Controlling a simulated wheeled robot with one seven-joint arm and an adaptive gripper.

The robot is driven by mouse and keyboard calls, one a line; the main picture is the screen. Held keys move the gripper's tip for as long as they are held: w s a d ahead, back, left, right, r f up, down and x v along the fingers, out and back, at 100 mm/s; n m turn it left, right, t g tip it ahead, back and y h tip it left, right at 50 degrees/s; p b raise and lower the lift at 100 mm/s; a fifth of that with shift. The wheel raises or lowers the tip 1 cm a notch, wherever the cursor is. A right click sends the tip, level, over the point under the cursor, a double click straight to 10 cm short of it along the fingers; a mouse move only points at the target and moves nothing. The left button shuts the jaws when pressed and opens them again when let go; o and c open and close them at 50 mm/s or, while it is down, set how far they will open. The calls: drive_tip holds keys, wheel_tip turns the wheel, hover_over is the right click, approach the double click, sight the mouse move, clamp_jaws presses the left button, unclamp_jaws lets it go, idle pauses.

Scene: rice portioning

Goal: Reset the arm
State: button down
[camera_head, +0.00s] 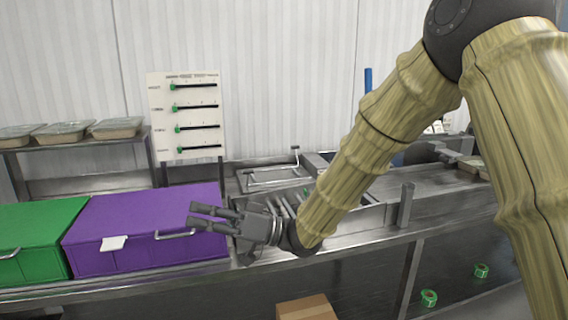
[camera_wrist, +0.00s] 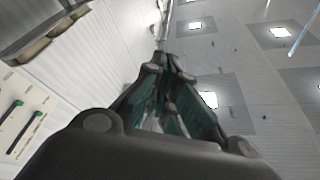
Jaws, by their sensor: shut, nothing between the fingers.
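My arm reaches in from the upper right in the head view. My gripper (camera_head: 194,216) is shut and empty. It appears in front of the purple box (camera_head: 150,216), pointing left, and I cannot tell the gap between them. In the wrist view my gripper (camera_wrist: 160,62) shows with its fingers together at the tips. Behind them are ceiling panels with lights, a pale wall and a shelf edge.
A green box (camera_head: 38,235) stands left of the purple one on the metal counter (camera_head: 345,243). A slider board (camera_head: 188,118) stands behind. Filled trays (camera_head: 64,131) sit on a shelf at left. A cardboard box (camera_head: 306,308) and green tape rolls (camera_head: 429,298) lie below.

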drive_tip(key=w+d+f+m+t+h, duration=0.1)
drive_tip(key=w+d+f+m+t, duration=0.15)
drive_tip(key=f, duration=0.35)
drive_tip(key=w+d+f+m+t+h, duration=0.1)
drive_tip(key=d+f+m+t+h, duration=0.15)
drive_tip(key=f, duration=0.35)
drive_tip(key=w+d+f+m+t+h, duration=0.1)
drive_tip(key=w+f+m+t, duration=0.1)
drive_tip(key=f+t, duration=0.35)
drive_tip(key=s+d+f+m+h, duration=0.2)
drive_tip(key=d+f+h, duration=0.3)
drive_tip(key=f, duration=0.6)
drive_tip(key=s+d+f+m+h, duration=0.2)
drive_tip(key=d+f, duration=0.4)
drive_tip(key=f, duration=0.5)
drive_tip(key=s+d+f+m+g+h, duration=0.2)
drive_tip(key=s+d+f+g+h, duration=0.3)
drive_tip(key=s+d+f, duration=0.85)
drive_tip(key=s+d+f+g+h, duration=0.2)
drive_tip(key=s+d+f, duration=0.1)
drive_tip(key=s, duration=0.7)
drive_tip(key=s+d+f+g+h, duration=0.1)
drive_tip(key=s+d+f, duration=0.3)
drive_tip(key=s, duration=0.6)
drive_tip(key=shift+d+f+g+h, duration=0.15)
drive_tip(key=shift+d+g+h, duration=0.2)
drive_tip(key=shift+d+h, duration=0.65)
